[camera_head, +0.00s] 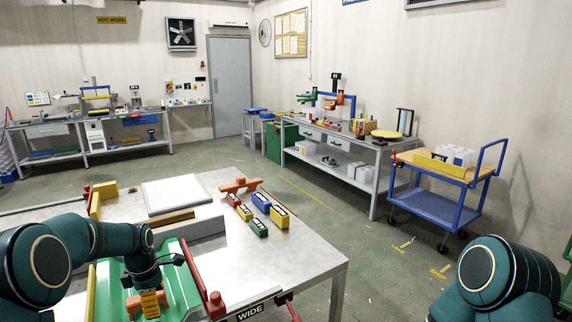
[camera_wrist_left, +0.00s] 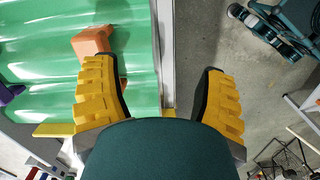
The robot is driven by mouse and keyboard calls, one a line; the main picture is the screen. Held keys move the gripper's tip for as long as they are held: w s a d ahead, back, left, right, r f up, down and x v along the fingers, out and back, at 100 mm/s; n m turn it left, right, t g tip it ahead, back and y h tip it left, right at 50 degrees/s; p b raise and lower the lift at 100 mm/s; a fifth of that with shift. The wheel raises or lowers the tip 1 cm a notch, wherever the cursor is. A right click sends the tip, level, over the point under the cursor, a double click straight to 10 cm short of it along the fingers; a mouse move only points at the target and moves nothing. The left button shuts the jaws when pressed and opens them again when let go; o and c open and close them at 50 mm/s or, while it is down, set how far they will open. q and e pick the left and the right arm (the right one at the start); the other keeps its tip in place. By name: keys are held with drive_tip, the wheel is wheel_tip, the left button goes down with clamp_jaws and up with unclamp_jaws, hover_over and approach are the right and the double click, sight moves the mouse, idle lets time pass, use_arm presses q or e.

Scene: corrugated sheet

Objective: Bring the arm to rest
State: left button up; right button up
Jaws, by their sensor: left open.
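My left arm (camera_head: 75,245) comes in from the left over the near table. My left gripper (camera_head: 150,302) points down over the green corrugated sheet (camera_head: 182,290) at the table's near edge. In the left wrist view the gripper (camera_wrist_left: 160,95) has its yellow ribbed fingers wide apart with nothing between them. An orange block (camera_wrist_left: 93,42) lies on the green sheet, beside the left-hand finger; whether they touch is unclear. The sheet (camera_wrist_left: 40,45) ends at a straight edge between the fingers. My right arm (camera_head: 500,275) shows only in part at the lower right; its gripper is out of view.
A red bar (camera_head: 200,285) runs along the sheet's right side. The grey table (camera_head: 290,260) carries a white panel (camera_head: 175,192) and several small coloured blocks (camera_head: 262,203); its right part is clear. A blue cart (camera_head: 435,205) and workbench (camera_head: 345,150) stand beyond.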

use_arm(q)
drive_tip(key=s+d+f+m+h, duration=0.1)
drive_tip(key=s+d+f+m, duration=0.35)
drive_tip(key=d+f, duration=0.25)
drive_tip(key=s+d+f+m+h, duration=0.1)
drive_tip(key=s+d+f+m, duration=0.3)
drive_tip(key=d+f+m, duration=0.3)
drive_tip(key=s+d+f+m, duration=0.2)
drive_tip(key=s+d+m, duration=0.2)
drive_tip(key=s, duration=0.4)
drive_tip(key=s+d+f+m+t+h, duration=0.1)
drive_tip(key=s+d+m, duration=0.3)
drive_tip(key=s, duration=0.5)
drive_tip(key=shift+d+f, duration=0.85)
drive_tip(key=shift+d, duration=0.1)
drive_tip(key=shift+s, duration=0.1)
